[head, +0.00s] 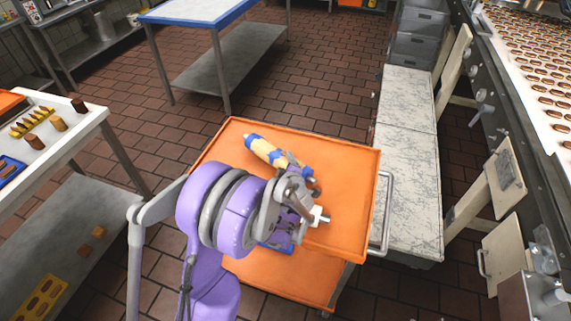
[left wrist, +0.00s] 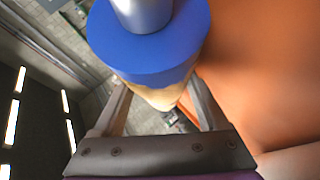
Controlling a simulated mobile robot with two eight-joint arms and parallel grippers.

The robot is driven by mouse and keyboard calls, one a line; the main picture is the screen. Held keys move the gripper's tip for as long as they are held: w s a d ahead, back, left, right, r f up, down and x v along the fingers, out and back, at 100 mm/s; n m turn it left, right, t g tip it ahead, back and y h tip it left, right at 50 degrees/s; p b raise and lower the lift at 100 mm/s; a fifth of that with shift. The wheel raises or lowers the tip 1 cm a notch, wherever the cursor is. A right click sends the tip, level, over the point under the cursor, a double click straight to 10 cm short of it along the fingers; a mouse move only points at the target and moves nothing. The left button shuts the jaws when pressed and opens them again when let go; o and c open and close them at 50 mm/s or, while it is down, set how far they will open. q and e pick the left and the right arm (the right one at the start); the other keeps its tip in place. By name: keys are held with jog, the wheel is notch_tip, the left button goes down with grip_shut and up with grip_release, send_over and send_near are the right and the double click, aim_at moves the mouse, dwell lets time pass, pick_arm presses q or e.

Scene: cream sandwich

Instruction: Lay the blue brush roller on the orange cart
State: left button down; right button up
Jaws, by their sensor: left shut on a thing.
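The blue brush roller (head: 277,152), with a cream-yellow body and blue ends, shows above the top tray of the orange cart (head: 345,185). My left gripper (head: 297,168) is shut on it. I cannot tell whether the roller touches the tray or hangs over it. In the left wrist view, the roller's blue end (left wrist: 150,50) and grey shaft are close to the camera, with the cream body between the fingers. The orange surface is to the right there. My left arm hides the cart's near left part. My right gripper is not in view.
A white table (head: 60,155) with brown and yellow pieces stands at left. A blue-edged steel table (head: 190,12) is behind. A pale worn bench (head: 405,160) and a conveyor of biscuits (head: 535,60) are at right. The tray's right side is bare.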

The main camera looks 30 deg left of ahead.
pick_arm(q)
jog(key=shift+f, duration=0.15)
grip_release()
jog(key=shift+r, duration=0.2)
jog(key=shift+r+p, duration=0.35)
jog(key=shift+r, duration=0.2)
jog(key=v, duration=1.2)
jog(key=shift+f, duration=0.1)
